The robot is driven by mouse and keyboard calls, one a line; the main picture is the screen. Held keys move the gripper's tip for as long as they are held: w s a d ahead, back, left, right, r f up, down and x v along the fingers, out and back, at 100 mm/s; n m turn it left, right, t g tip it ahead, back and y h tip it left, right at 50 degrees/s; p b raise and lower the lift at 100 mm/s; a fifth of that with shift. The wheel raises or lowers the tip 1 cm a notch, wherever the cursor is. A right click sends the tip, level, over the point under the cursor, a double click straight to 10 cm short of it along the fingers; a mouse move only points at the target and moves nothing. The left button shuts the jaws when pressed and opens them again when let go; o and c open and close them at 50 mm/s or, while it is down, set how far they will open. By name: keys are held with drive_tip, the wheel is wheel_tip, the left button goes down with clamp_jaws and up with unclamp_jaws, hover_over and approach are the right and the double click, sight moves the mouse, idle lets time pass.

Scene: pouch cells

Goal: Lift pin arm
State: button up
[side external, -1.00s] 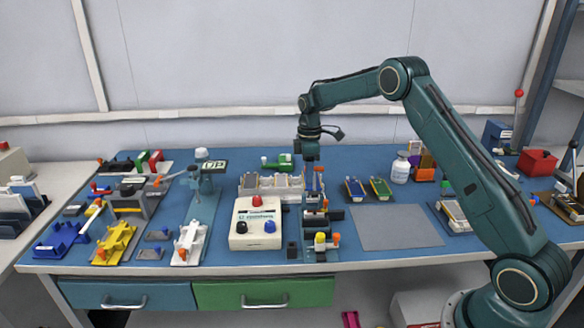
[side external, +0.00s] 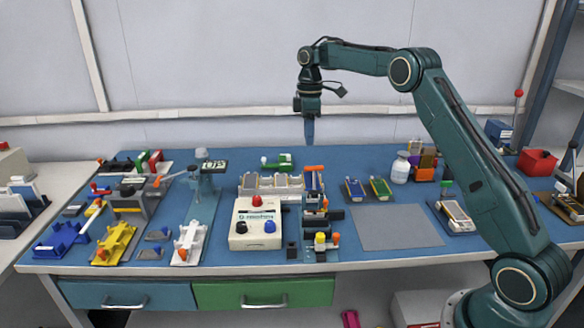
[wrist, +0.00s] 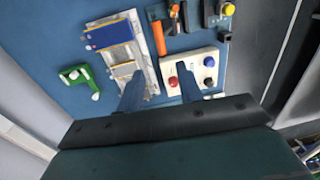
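A fixture (side external: 314,208) with a blue top part and an orange bar (side external: 314,168) at its upper end stands right of the control box. In the wrist view an orange bar (wrist: 159,38) lies beside the pale trays. I cannot tell for certain which part is the pin arm. My gripper (side external: 309,142) is raised above the back of the bench, above and behind the fixture. In the wrist view my gripper (wrist: 160,90) has its two fingers apart, with nothing held between them.
A white control box (side external: 255,224) with red, black and blue knobs stands left of the fixture. Pale trays (side external: 270,184) and a green part (side external: 277,161) lie behind. A grey mat (side external: 396,228) is clear on the right. Yellow and white cradles crowd the left.

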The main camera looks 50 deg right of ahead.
drive_tip(key=shift+d+r, duration=0.1)
drive_tip(key=shift+r, duration=0.55)
clamp_jaws()
drive_tip(key=s+a+f+t, duration=0.2)
drive_tip(key=s+t, duration=0.2)
drive_tip(key=s, duration=0.3)
drive_tip(key=s+a+f+m+t+h, duration=0.1)
drive_tip(key=s+a+f+t, duration=0.1)
drive_tip(key=s, duration=0.5)
drive_tip(key=a+t, duration=0.1)
drive_tip(key=t, duration=0.1)
drive_tip(key=shift+s+m+t, duration=0.15)
drive_tip(key=shift+m+t, duration=0.15)
